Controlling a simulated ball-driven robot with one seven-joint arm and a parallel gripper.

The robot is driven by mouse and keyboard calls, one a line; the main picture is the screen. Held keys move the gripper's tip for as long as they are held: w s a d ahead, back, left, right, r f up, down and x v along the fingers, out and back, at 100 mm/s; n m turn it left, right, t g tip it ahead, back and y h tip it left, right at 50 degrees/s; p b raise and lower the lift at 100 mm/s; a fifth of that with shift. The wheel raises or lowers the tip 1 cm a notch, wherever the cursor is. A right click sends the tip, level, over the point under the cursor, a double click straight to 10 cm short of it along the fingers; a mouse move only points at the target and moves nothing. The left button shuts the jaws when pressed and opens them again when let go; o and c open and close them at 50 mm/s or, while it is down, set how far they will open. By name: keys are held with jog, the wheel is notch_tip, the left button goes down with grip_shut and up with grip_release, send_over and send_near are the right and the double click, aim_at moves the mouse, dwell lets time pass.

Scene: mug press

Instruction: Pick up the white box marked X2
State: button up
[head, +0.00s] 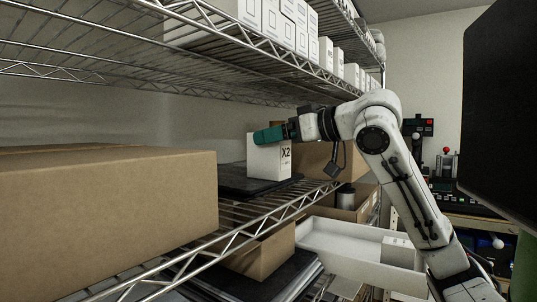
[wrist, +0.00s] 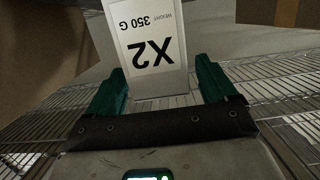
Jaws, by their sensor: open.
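The white box marked X2 (head: 270,162) stands upright on a dark flat pad (head: 232,182) on the middle wire shelf. In the wrist view the box (wrist: 150,45) shows its X2 label upside down, with "350 G" printed on it. My gripper (head: 268,135) is at the upper part of the box, with a green finger across its top. In the wrist view the two green fingers of my gripper (wrist: 158,82) are apart, one on each side of the box's line. The view does not show clearly whether either finger touches it.
A large cardboard box (head: 110,210) fills the shelf's left front. Another cardboard box (head: 330,160) stands behind the X2 box to the right. White boxes (head: 285,25) line the upper shelf. A white tray (head: 350,245) sits below right. A dark panel (head: 500,110) stands at far right.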

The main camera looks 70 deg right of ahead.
jog(key=shift+x, duration=1.25)
jog(key=shift+c, duration=0.4)
jog(key=c, duration=1.2)
jog(key=shift+c, duration=0.2)
jog(key=shift+r, duration=0.1)
